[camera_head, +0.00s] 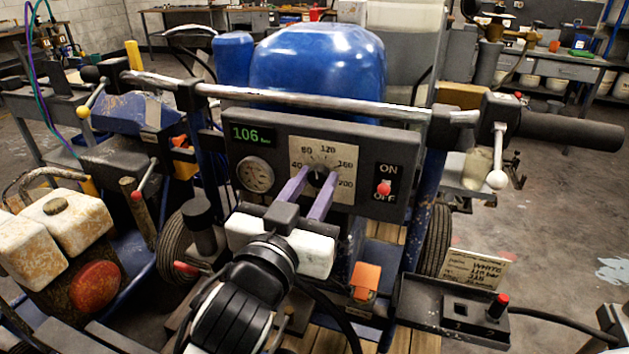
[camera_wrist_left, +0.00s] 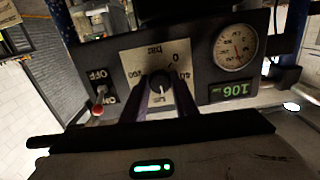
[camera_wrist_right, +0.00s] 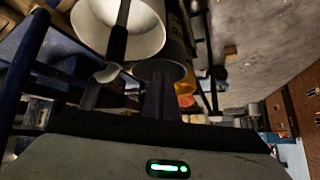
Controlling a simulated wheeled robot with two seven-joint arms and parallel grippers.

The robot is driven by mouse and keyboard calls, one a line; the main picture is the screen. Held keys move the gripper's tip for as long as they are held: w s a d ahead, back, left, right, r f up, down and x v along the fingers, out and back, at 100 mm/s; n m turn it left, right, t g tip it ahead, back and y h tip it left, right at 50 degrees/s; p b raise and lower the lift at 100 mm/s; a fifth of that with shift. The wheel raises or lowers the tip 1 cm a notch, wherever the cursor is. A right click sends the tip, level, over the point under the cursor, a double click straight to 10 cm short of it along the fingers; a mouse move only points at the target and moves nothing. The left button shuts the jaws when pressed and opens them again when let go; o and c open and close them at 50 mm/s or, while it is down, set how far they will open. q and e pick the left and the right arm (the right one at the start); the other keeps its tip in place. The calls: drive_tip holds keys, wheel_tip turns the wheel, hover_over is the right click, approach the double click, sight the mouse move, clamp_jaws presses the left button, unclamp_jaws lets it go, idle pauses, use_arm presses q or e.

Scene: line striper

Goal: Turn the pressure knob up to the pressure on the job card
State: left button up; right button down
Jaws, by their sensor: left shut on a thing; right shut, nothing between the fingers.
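The pressure knob (camera_head: 319,177) is a dark round knob on a pale dial plate marked 40 to 200, on the striper's dark control panel. My left gripper (camera_head: 307,190) is shut on it, with its two purple fingers on either side. The left wrist view shows the knob (camera_wrist_left: 160,86) between the fingers. The green display (camera_head: 253,135) reads 106 bar. The job card (camera_head: 475,269) at lower right reads WHITE and what looks like 110 bar. My right gripper (camera_wrist_right: 160,98) is shut and empty in the right wrist view, away from the panel.
A round gauge (camera_head: 256,174) sits left of the dial and a red-tipped ON/OFF switch (camera_head: 384,187) right of it. A handlebar (camera_head: 300,101) with a lever (camera_head: 498,160) runs above the panel. A black tray with a red button (camera_head: 498,305) is below the card.

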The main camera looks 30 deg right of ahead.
use_arm(q)
drive_tip(key=shift+r+m+p, duration=0.15)
drive_tip(key=shift+m+p, duration=0.15)
drive_tip(key=o, duration=1.1)
drive_tip(key=shift+c, duration=0.2)
drive_tip(key=shift+s+a+f, duration=0.15)
drive_tip(key=shift+a+f, duration=0.05)
drive_tip(key=v, duration=1)
drive_tip(key=shift+b, duration=0.35)
